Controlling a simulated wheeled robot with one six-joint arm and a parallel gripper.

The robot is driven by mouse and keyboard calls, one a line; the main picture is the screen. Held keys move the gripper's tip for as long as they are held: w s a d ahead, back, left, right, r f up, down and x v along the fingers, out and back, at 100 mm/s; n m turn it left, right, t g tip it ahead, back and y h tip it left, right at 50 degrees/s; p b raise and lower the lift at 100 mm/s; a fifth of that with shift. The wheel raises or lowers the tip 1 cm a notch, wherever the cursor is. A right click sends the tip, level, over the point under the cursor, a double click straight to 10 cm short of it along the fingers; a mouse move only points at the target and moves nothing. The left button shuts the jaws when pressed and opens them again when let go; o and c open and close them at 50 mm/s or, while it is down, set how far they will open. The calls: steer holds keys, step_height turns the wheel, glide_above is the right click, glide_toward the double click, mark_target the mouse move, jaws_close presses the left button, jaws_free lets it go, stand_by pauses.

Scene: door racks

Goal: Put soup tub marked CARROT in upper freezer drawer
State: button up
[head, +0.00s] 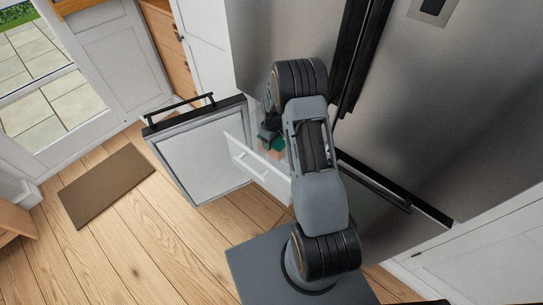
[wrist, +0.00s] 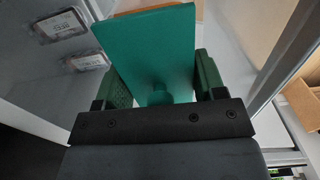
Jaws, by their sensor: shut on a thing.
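My gripper (head: 268,136) is over the pulled-out freezer drawer (head: 258,168) in the head view. It is shut on a tub with a flat teal top (wrist: 148,48). The teal also shows small beside the gripper in the head view (head: 277,145), with an orange-brown part below it. In the wrist view the tub is between the green finger pads, a short round teal knob faces me, and an orange-brown edge shows behind the top. No CARROT marking can be read. My arm hides part of the drawer, and I cannot tell whether the tub touches its floor.
The open freezer door (head: 205,155) stands left of the drawer. The steel fridge front (head: 450,110) is to the right. Two labelled packs (wrist: 60,25) lie at the left in the wrist view.

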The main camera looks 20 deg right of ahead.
mark_target(272, 153)
steer(key=shift+f+b, duration=1.7)
steer(key=shift+f, duration=1.75)
steer(key=shift+f, duration=0.1)
steer(key=shift+f+b, duration=0.5)
steer(key=shift+b, duration=0.1)
steer(key=o, duration=0.9)
